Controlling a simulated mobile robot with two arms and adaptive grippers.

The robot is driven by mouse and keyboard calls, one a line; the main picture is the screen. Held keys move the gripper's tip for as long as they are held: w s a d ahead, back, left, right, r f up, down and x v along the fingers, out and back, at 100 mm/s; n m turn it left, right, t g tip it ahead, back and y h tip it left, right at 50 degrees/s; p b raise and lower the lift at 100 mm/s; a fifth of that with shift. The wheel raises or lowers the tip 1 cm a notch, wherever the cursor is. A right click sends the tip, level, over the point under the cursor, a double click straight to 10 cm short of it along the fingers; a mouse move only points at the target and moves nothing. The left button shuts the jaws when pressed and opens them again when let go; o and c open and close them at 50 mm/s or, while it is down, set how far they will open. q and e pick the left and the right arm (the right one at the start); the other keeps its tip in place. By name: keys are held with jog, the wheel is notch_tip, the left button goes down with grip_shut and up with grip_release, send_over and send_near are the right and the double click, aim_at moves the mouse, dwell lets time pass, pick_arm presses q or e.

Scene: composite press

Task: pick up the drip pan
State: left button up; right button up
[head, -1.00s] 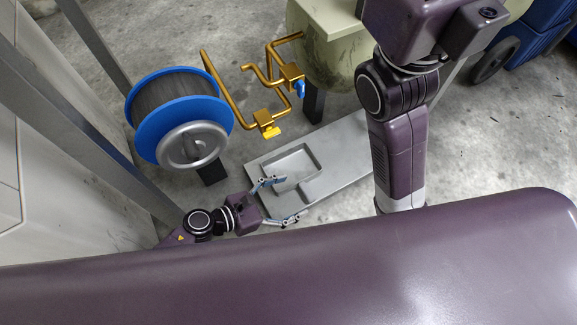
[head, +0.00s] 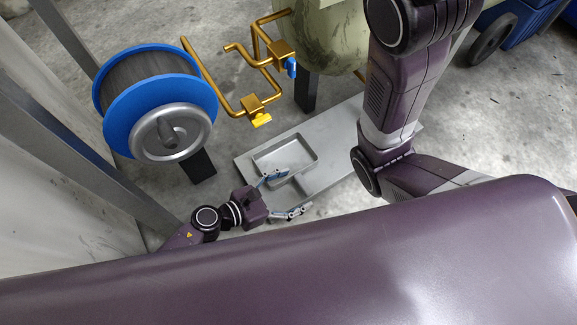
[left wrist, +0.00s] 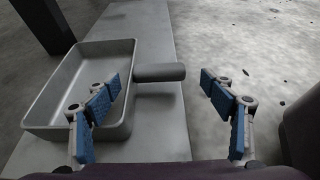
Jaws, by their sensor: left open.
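The drip pan is a shallow grey rectangular tray (head: 286,154) lying on a flat grey slab in the head view. In the left wrist view the pan (left wrist: 70,72) is on the left, and its short round handle (left wrist: 160,73) points right, into the space between my fingers. My left gripper (head: 290,193) is open and empty at the near side of the pan. In the left wrist view the gripper (left wrist: 160,84) has one blue-padded finger overlapping the pan and the other beyond the handle's end. Neither finger visibly grips the handle. My right gripper is not visible.
A blue-rimmed cable reel (head: 157,105) stands left of the slab (head: 340,140). Brass pipes (head: 242,88) with a yellow and a blue valve handle rise behind the pan, near a pale tank (head: 325,35). A grey metal post (head: 75,150) is at left.

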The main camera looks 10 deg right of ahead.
aim_at(299, 186)
pick_arm(q)
jog(key=b+x, duration=0.1)
jog(key=x, duration=0.3)
jog(key=shift+w, duration=0.15)
jog(key=shift+c, duration=0.6)
jog(key=shift+r, duration=0.1)
jog(key=c, duration=1.3)
